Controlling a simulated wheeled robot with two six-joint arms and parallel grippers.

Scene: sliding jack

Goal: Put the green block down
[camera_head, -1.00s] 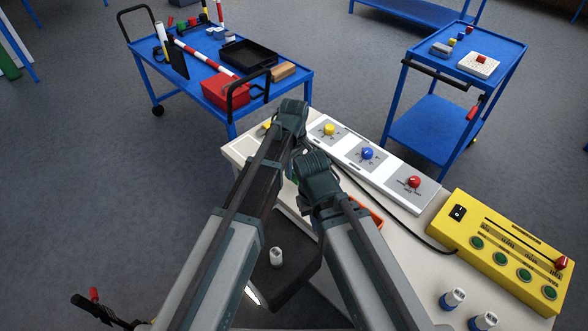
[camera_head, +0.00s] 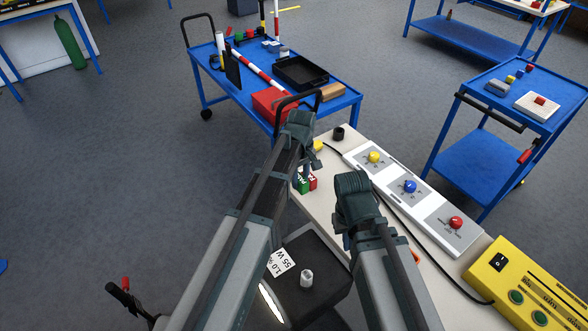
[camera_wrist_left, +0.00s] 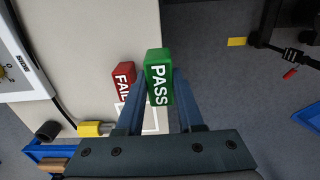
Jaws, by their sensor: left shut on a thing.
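My left gripper (camera_wrist_left: 158,92) is shut on the green block (camera_wrist_left: 158,76), marked PASS, with one finger on each side. The green block also shows in the head view (camera_head: 303,184), partly behind my left arm. The red block (camera_wrist_left: 123,80), marked FAIL, stands on the pale table (camera_wrist_left: 85,70) just left of the green block in the wrist view. The green block is by the table's edge; whether it touches the table is unclear. My right arm's wrist (camera_head: 357,192) is over the table; its fingers are mostly hidden.
A panel with yellow, blue and red knobs (camera_head: 410,187) and a yellow control box (camera_head: 515,285) stand on the table. A yellow object (camera_wrist_left: 89,129) and a dark cylinder (camera_wrist_left: 48,131) lie near the table's end. A blue trolley (camera_head: 340,98) stands beyond.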

